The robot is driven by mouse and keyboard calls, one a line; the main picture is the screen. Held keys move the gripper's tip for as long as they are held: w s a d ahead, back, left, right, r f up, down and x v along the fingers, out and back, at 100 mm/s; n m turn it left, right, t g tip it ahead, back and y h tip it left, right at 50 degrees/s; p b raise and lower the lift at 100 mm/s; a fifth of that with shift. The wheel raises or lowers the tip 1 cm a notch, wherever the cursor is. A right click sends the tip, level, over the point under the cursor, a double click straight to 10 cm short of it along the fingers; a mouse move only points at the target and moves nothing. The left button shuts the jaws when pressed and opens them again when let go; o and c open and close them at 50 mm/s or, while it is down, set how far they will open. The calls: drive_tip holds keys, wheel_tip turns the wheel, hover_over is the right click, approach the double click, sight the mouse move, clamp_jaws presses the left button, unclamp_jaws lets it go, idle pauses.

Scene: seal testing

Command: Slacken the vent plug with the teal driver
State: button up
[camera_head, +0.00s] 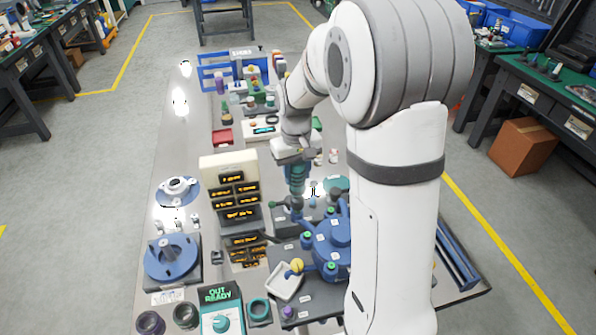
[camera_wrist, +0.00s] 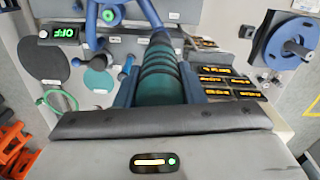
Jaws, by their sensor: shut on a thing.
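My gripper (camera_head: 296,163) is shut on the teal driver (camera_head: 297,180), which points down over the bench. In the wrist view my gripper's two fingers (camera_wrist: 160,88) clasp the ribbed teal handle (camera_wrist: 162,72) from both sides. The driver's lower end is near a dark plate just behind the blue housing (camera_head: 332,232); I cannot tell whether it touches anything. The blue housing carries green-topped posts and white labels, and part of it is behind my arm. I cannot pick out the vent plug for certain.
A cream rack with orange-lettered bins (camera_head: 231,167) stands left of the driver. A white tray (camera_head: 287,291) with a yellow knob above it is in front. A blue round fixture (camera_head: 172,258) and an "OUT READY" box (camera_head: 221,310) are at front left.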

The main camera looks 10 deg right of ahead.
drive_tip(key=shift+f+b, duration=0.75)
drive_tip(key=shift+f, duration=0.2)
idle(1.3)
drive_tip(key=shift+r, duration=0.15)
idle(0.5)
drive_tip(key=shift+r+p, duration=2.55)
drive_tip(key=shift+r, duration=1)
drive_tip(key=shift+f, duration=0.1)
